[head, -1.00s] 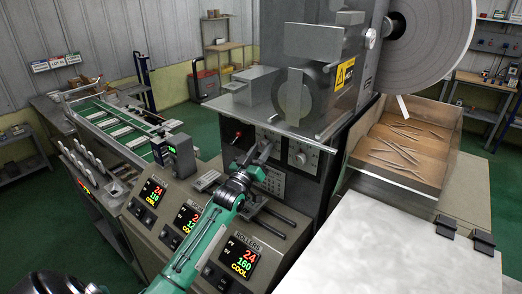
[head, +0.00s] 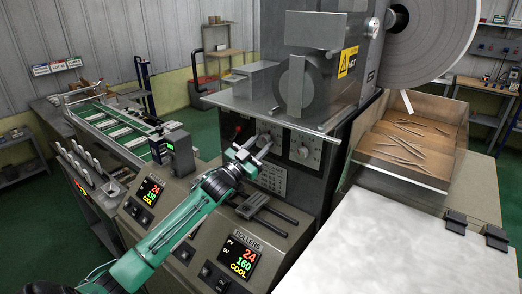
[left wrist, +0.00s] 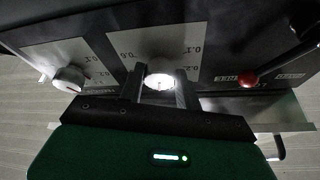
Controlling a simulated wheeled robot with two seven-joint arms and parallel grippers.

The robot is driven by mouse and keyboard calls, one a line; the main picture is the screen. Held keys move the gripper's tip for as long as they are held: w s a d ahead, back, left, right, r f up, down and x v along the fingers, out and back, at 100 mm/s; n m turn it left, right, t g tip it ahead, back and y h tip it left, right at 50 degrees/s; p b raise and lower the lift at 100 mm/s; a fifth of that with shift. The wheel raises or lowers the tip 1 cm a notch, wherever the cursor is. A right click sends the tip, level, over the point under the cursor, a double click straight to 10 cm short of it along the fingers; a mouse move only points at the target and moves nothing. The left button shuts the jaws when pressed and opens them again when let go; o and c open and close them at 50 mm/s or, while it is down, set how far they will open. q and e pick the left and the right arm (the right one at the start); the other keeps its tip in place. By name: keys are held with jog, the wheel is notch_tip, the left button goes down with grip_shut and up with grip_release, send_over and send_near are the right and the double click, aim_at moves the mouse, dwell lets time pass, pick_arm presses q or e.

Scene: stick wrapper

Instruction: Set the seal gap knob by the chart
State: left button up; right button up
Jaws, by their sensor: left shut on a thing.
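The control panel is a dark upright face under the machine's metal shelf. My left gripper (head: 262,147) reaches it from the lower left. In the left wrist view its two fingers (left wrist: 160,90) are shut on a pale, brightly lit knob (left wrist: 160,76), on a white dial plate with upside-down figures such as 0.1 and 0.6. The knob's pointer is washed out by glare. A second white knob (left wrist: 69,78) is apart from the fingers; it shows in the head view (head: 303,153). A pale printed plate, perhaps the chart (head: 272,178), is below the dials, too small to read.
A red-ball lever (left wrist: 248,78) is close beside the held knob. The metal shelf (head: 268,106) overhangs the panel. Black rails (head: 268,214) and the rollers display (head: 241,257) lie below my arm. A white worktop (head: 400,235) at right is clear.

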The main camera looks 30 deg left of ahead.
pick_arm(q)
jog(key=shift+a+m+g+h+b, duration=0.1)
jog(key=shift+m+g+h+b, duration=0.45)
jog(key=shift+m, duration=1.15)
jog(key=shift+h, duration=0.35)
jog(key=o, duration=1)
jog(key=shift+s+a+f, duration=0.1)
jog(key=shift+s+f, duration=0.1)
jog(key=shift+s, duration=0.05)
jog(key=b+v, duration=0.5)
jog(key=v, duration=0.8)
